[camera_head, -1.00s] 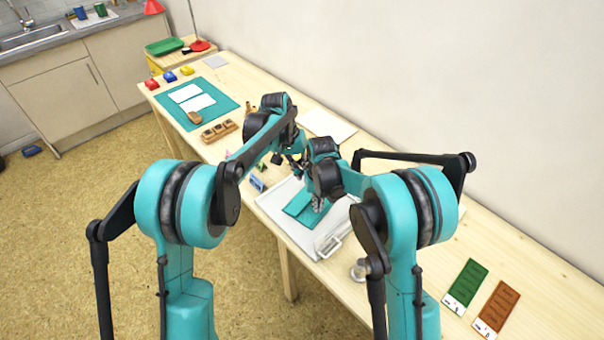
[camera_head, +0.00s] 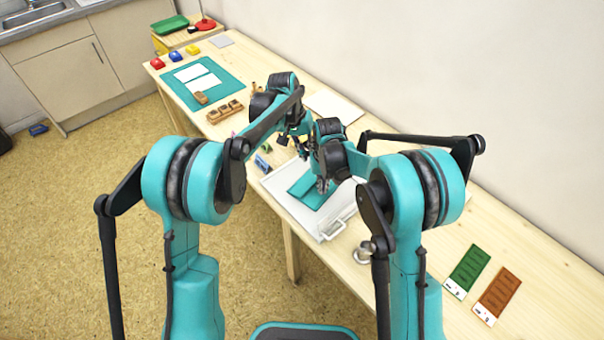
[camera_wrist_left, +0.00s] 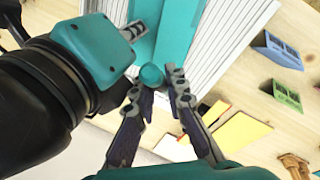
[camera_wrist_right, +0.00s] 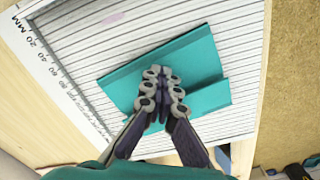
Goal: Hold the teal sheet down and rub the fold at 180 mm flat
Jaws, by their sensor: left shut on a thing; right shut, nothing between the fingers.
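The teal sheet (camera_head: 303,188) lies folded on a white lined board (camera_head: 276,190). In the right wrist view the sheet (camera_wrist_right: 205,62) shows a raised-looking crease line and a narrower strip along its lower side. My right gripper (camera_wrist_right: 161,84) is shut and empty, its fingertips over the middle of the sheet; whether they touch it I cannot tell. It shows in the head view (camera_head: 323,186) at the sheet's right part. My left gripper (camera_wrist_left: 158,80) is shut on a small round teal thing (camera_wrist_left: 151,75), near the sheet's far end. My right arm hides part of the sheet there.
The board has a millimetre scale (camera_wrist_right: 50,70) along one edge and a handle (camera_head: 333,230). A round metal thing (camera_head: 364,253) and green and brown strips (camera_head: 468,270) lie to the right on the table.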

